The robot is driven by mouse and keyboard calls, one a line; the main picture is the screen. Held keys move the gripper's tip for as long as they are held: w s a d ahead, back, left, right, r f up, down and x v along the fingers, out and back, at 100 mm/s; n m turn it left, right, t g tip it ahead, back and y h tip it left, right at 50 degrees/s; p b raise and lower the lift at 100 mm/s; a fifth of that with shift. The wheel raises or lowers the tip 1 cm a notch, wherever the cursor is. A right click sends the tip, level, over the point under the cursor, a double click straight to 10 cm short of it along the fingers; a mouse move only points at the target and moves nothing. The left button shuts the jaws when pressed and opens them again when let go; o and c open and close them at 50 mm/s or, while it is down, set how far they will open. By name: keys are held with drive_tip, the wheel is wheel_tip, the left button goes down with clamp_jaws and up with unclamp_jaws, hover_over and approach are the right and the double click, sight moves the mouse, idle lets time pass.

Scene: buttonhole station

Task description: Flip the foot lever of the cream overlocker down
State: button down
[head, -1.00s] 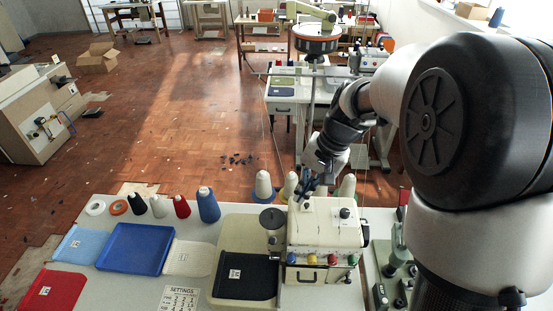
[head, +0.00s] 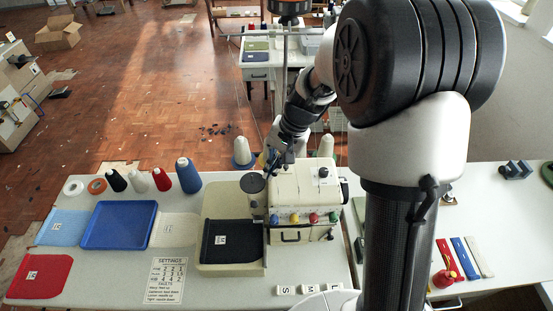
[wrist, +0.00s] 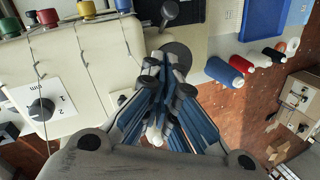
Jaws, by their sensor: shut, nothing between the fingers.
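The cream overlocker (head: 303,183) stands on the white table, with coloured knobs along its front. In the wrist view its cream body (wrist: 85,60) fills the left side. My gripper (head: 270,166) is at the machine's rear left top edge, fingers pointing down. In the wrist view my gripper (wrist: 165,70) is shut and empty, with its tips close to a dark round disc (wrist: 177,55) beside the machine. Whether the fingers touch the machine, I cannot tell.
A black mat tray (head: 231,240) lies left of the machine, with a blue tray (head: 119,224) farther left. Thread cones, among them a blue one (head: 188,176), stand along the back edge. A settings card (head: 167,279) lies in front.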

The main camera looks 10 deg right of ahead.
sight(255, 203)
drive_tip(key=a+f, duration=0.1)
drive_tip(key=s+a+f, duration=0.1)
drive_tip(key=f, duration=0.1)
drive_tip(key=s+a+f+b, duration=0.1)
drive_tip(key=f, duration=0.1)
drive_tip(key=shift+a+f, duration=0.1)
